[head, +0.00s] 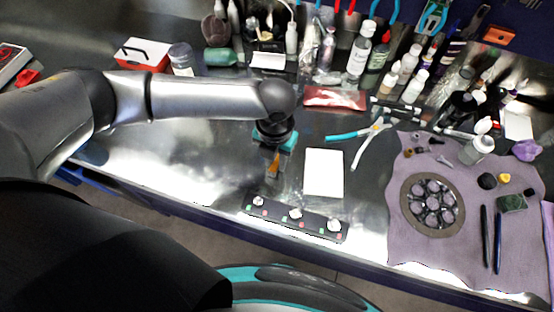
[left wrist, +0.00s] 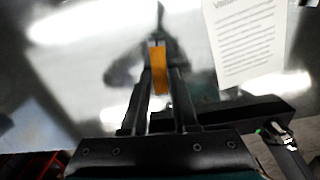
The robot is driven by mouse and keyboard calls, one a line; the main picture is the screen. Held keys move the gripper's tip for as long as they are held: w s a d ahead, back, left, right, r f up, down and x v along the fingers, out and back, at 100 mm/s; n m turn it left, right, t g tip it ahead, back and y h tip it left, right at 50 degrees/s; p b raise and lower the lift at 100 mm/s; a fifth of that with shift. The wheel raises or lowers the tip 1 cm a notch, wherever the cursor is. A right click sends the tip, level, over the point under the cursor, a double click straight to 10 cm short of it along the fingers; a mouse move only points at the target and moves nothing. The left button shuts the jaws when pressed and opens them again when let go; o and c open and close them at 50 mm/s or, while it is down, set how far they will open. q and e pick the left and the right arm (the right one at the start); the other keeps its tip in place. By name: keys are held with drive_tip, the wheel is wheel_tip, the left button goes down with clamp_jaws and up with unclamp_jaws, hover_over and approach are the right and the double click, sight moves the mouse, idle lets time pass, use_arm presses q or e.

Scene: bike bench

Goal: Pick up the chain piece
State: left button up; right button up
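My left gripper (head: 273,160) hangs above the bench's metal top, left of a white sheet of paper. In the left wrist view, its two dark fingers (left wrist: 160,75) stand on either side of a narrow orange piece (left wrist: 159,72) and appear closed on it. The orange piece also shows in the head view (head: 272,167), just below the gripper. I cannot tell whether it is the chain piece; no clear chain links show. My right gripper is not in view.
The white printed sheet (head: 324,172) lies right of the gripper. A dark strip with several small knobs (head: 296,216) lies along the front edge. Teal-handled pliers (head: 362,138) and a purple cloth (head: 408,262) with a round part lie further right. Bottles crowd the back.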

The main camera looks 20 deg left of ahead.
use_arm(q)
clamp_jaws()
drive_tip(key=shift+r, duration=0.15)
